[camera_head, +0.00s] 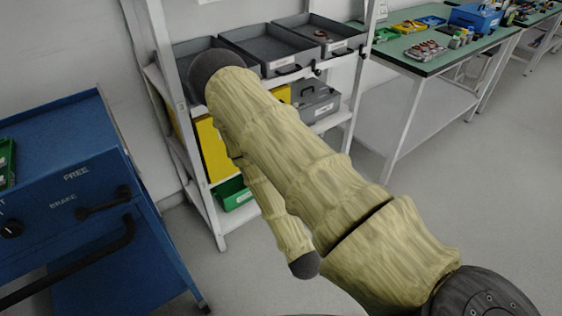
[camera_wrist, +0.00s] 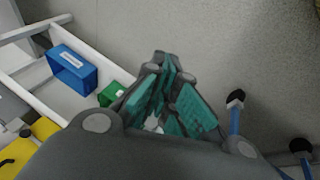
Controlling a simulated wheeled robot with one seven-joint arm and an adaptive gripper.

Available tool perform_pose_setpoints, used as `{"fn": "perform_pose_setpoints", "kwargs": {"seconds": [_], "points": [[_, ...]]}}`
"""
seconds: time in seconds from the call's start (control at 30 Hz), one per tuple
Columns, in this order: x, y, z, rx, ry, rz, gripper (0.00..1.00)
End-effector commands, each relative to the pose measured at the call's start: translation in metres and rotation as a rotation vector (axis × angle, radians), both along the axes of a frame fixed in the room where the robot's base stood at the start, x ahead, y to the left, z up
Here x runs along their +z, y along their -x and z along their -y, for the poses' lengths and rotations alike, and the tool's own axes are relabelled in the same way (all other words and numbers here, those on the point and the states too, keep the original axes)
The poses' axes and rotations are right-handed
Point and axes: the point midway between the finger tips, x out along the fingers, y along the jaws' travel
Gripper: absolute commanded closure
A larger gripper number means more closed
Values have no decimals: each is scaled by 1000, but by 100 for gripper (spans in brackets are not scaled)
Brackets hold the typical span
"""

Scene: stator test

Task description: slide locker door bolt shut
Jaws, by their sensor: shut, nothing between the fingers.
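My gripper (camera_wrist: 168,66) shows in the wrist view, its dark fingers with teal pads brought together and nothing held. It is hidden in the head view, where my arm fills the middle. I cannot make out a bolt or be sure of a locker door in either view. A yellow panel (camera_head: 206,150) stands in the lower part of the white rack, partly behind my arm. A yellow surface (camera_wrist: 38,129) with a small dark piece shows at the lower left of the wrist view, apart from my gripper.
The white rack (camera_head: 167,95) holds grey trays (camera_head: 270,48), a grey case (camera_head: 318,100) and a green bin (camera_head: 232,194). A blue bin (camera_wrist: 72,70) shows in the wrist view. A blue cart (camera_head: 70,170) stands left, a green-topped bench (camera_head: 440,62) right. Floor between is clear.

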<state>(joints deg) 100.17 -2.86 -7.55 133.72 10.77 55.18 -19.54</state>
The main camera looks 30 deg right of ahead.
Motion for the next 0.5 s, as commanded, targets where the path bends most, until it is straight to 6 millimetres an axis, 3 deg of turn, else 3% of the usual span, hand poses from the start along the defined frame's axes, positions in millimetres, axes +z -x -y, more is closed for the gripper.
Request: {"fn": "perform_pose_setpoints", "kwargs": {"seconds": [0.03, 0.2, 0.5], "points": [[-19, -18, 11, 37, 52, 41, 100], [-33, -77, 49, 168, 251, 168, 100], [-31, -174, 97, 373, 655, 359, 100]]}}
